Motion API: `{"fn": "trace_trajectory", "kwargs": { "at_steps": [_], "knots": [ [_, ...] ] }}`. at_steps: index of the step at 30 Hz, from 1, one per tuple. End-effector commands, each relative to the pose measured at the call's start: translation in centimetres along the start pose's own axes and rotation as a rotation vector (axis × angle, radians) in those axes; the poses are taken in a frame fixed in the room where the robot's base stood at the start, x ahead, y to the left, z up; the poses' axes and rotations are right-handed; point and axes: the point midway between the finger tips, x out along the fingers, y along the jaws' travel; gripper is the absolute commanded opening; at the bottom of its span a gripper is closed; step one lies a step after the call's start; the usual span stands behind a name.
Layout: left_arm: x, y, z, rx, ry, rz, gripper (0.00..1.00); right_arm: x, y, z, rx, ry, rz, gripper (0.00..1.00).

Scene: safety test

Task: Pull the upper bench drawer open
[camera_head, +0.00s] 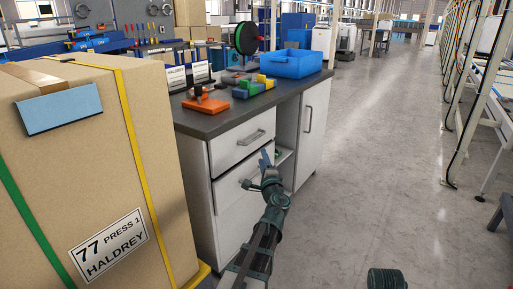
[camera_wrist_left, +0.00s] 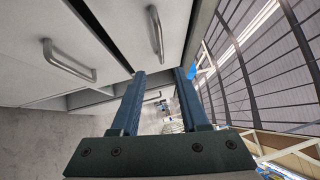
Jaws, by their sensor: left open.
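The grey bench (camera_head: 215,122) has a white upper drawer (camera_head: 228,150) with a metal bar handle (camera_head: 252,137). The drawer looks shut. Below it is a lower drawer (camera_head: 232,193), its handle partly hidden behind my gripper. My left gripper (camera_head: 259,170) is open and empty, in front of the drawer fronts and lower than the upper handle in the head view. In the left wrist view the upper handle (camera_wrist_left: 156,34) and the lower handle (camera_wrist_left: 70,62) both show beyond the open fingers (camera_wrist_left: 160,74). Neither handle is between them.
A large cardboard box (camera_head: 90,160) stands left of the drawers. A blue bin (camera_head: 290,64), coloured blocks (camera_head: 254,86) and an orange tool block (camera_head: 205,104) sit on the bench. A cupboard door (camera_head: 312,130) is at its right. The floor (camera_head: 390,160) to the right is clear.

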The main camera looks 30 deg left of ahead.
Motion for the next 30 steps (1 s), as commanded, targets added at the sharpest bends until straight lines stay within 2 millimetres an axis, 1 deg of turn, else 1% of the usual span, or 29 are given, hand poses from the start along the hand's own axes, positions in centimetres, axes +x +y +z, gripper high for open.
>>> {"fn": "trace_trajectory", "kwargs": {
  "at_steps": [5, 8, 11, 15, 21, 27, 30],
  "knots": [
    [0.3, -0.1, 0.0, 0.003, 0.001, -0.002, 0.45, -0.1, 0.0, 0.0, 0.0, 0.0, 0.0, 0.5],
    [1.4, -0.1, -0.1, 0.003, 0.0, -0.002, 0.45, -0.3, 0.0, 0.0, 0.0, 0.0, 0.0, 0.5],
    [3.1, -0.1, -0.1, 0.004, -0.001, -0.001, 0.45, -0.5, 0.1, 0.0, -0.001, 0.0, 0.0, 0.5],
    [6.2, -0.2, -0.1, 0.002, -0.002, -0.001, 0.45, -0.9, 0.1, 0.1, -0.002, 0.0, 0.0, 0.5],
    [10.0, -0.1, -0.1, 0.003, -0.001, -0.001, 0.45, -1.4, 0.1, 0.1, -0.003, 0.0, 0.0, 0.5],
    [12.7, -0.1, -0.1, 0.001, 0.0, -0.001, 0.45, -1.7, 0.2, 0.1, -0.004, 0.0, 0.0, 0.5],
    [13.4, -0.1, -0.1, 0.001, 0.0, -0.001, 0.45, -1.8, 0.2, 0.1, -0.004, 0.0, 0.0, 0.5]
  ]
}}
